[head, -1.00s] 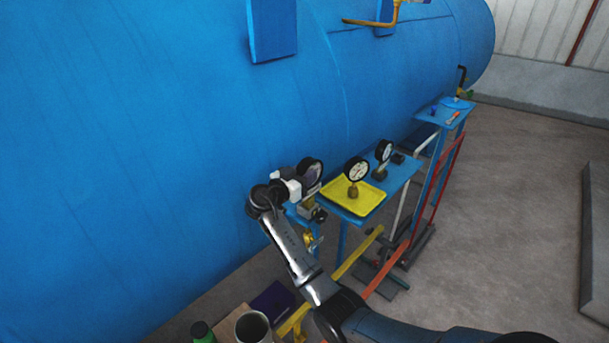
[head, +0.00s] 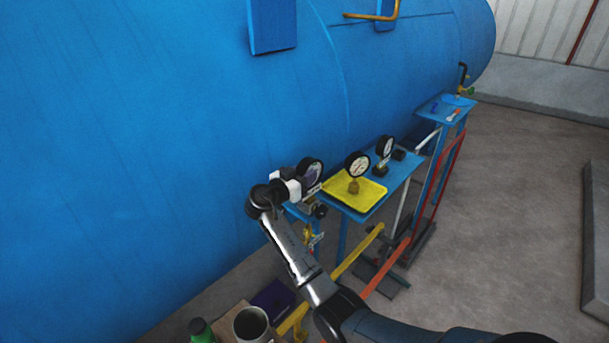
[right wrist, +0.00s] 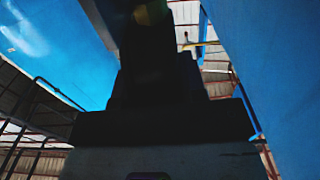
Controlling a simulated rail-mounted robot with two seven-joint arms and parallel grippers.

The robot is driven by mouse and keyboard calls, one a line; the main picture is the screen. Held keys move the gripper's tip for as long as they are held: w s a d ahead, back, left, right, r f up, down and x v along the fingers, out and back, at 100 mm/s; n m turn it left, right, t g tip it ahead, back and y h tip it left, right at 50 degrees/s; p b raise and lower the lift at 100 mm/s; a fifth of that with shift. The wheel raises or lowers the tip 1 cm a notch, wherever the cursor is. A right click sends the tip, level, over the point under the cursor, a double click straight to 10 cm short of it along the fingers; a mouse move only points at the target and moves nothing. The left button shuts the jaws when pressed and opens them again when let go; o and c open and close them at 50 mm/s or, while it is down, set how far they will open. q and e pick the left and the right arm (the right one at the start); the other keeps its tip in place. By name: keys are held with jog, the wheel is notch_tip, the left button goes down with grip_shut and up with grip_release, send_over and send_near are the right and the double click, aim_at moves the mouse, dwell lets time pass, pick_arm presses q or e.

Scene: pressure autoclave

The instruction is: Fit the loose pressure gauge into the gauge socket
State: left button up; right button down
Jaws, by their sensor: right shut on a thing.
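My right gripper (head: 306,193) is shut on a round, black-rimmed pressure gauge (head: 311,170), beside the blue vessel. The gauge's dial stands just above the jaws; its stem is hidden. A second gauge (head: 358,165), white-faced on a brass base, stands upright on a yellow tray (head: 375,198). A third gauge (head: 385,147) stands farther back on the blue shelf. I cannot pick out the gauge socket for certain. In the right wrist view the gripper (right wrist: 152,75) is a dark silhouette, with a blurred brassy patch at the top. My left gripper is not in view.
The blue vessel (head: 180,130) fills the left and back. The blue shelf (head: 402,171) carries the tray. Red and yellow bars (head: 395,262) stand below it. A metal cup (head: 251,325) and green bottle (head: 201,331) are at bottom left.

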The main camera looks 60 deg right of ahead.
jog(key=shift+f+b, duration=0.3)
jog(key=c, duration=0.7)
grip_release()
jog(key=shift+r, duration=0.1)
jog(key=shift+c, duration=0.2)
jog(key=shift+o, duration=0.7)
jog(key=w+a, duration=0.2)
jog(key=a, duration=1.1)
jog(key=shift+w+a+b, duration=0.3)
jog(key=shift+w+b, duration=0.05)
jog(key=shift+w, duration=0.05)
